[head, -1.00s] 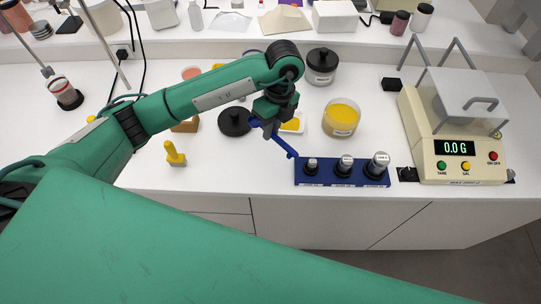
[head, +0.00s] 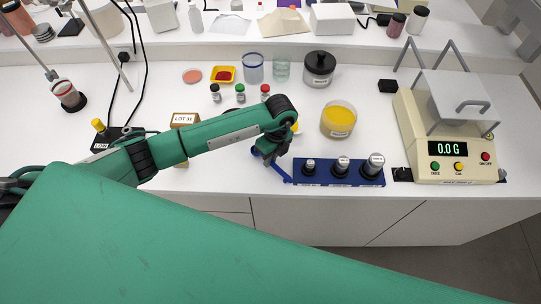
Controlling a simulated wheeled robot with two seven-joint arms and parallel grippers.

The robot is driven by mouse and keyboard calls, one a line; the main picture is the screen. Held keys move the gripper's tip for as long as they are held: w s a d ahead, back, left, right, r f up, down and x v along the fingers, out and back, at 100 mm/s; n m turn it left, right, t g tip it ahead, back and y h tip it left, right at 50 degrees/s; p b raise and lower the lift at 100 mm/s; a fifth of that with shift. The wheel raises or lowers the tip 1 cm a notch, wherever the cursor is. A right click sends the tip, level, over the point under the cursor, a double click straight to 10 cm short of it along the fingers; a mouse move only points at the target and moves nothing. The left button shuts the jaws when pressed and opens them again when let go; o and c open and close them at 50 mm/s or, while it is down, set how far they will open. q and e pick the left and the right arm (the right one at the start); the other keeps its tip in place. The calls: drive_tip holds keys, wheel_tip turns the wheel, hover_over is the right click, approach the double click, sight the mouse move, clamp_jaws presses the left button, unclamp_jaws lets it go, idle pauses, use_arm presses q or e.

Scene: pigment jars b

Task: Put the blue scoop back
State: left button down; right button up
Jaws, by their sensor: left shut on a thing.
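The blue scoop (head: 285,175) is in my left gripper (head: 268,157), which is low over the white counter. Its thin blue shaft slants down to the right, toward the left end of the dark blue weight block (head: 338,182). I cannot tell whether the scoop touches the block or the counter. Another bit of blue shows at the left of the fingers. The fingertips are small and partly hidden by the wrist. My right gripper is not in view.
Several metal weights stand in the block. An open jar of yellow powder (head: 339,120) stands behind it, and a balance (head: 449,140) reading 0.0 g is at right. Several small vials (head: 240,93) stand behind my forearm. Counter in front of the forearm is bare.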

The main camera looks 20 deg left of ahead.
use_arm(q)
drive_tip(key=shift+f, duration=0.2)
drive_tip(key=c, duration=1.4)
unclamp_jaws()
drive_tip(key=shift+r, duration=0.1)
drive_tip(key=shift+w+r, duration=0.1)
drive_tip(key=shift+r, duration=0.15)
wheel_tip(320, 180, up, 12)
drive_tip(key=w+d+b, duration=0.1)
drive_tip(key=w+b, duration=0.1)
drive_tip(key=b, duration=0.2)
drive_tip(key=shift+f, duration=0.2)
